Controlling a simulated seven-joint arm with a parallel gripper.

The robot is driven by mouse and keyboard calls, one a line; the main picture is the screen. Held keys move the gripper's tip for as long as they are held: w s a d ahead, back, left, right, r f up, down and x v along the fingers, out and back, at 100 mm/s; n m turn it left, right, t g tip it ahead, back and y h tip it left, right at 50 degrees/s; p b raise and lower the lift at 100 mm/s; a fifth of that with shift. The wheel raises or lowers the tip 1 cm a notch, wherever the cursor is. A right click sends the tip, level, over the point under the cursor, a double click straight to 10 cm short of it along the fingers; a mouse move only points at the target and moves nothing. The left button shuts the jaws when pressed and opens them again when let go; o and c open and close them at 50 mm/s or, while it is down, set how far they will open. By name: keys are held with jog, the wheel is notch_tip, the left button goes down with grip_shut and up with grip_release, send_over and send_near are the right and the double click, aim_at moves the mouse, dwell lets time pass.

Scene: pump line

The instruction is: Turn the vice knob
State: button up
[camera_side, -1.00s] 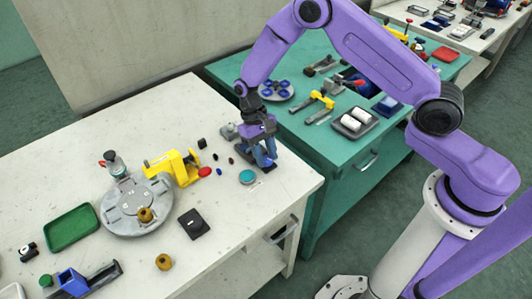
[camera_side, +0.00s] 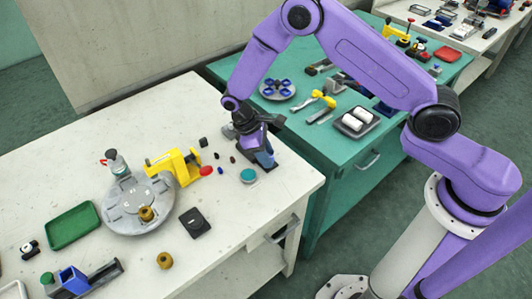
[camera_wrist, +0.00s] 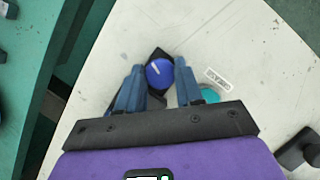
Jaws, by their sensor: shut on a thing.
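A round blue knob (camera_wrist: 159,72) with a white line on its face sits on a black square base (camera_wrist: 160,54) in the wrist view. My gripper (camera_wrist: 160,66) has its two blue fingers on either side of the knob, shut on it. In the side view my gripper (camera_side: 266,162) is low over the right end of the white table, and it hides the knob there. A yellow vice-like clamp (camera_side: 181,167) with a red knob (camera_side: 206,171) stands to the left, apart from my gripper.
A teal disc (camera_side: 248,175) lies close to my gripper; it also shows in the wrist view (camera_wrist: 210,95). A round grey plate (camera_side: 128,208), a green tray (camera_side: 73,227) and a black plate (camera_side: 194,222) are farther left. The green table (camera_side: 340,160) is just behind.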

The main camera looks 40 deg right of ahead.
jog(key=shift+n, duration=0.4)
jog(key=o, duration=0.7)
jog(key=shift+o, duration=0.2)
jog(key=v, duration=1.7)
jog(key=shift+a+r, duration=0.25)
jog(key=shift+s, duration=0.1)
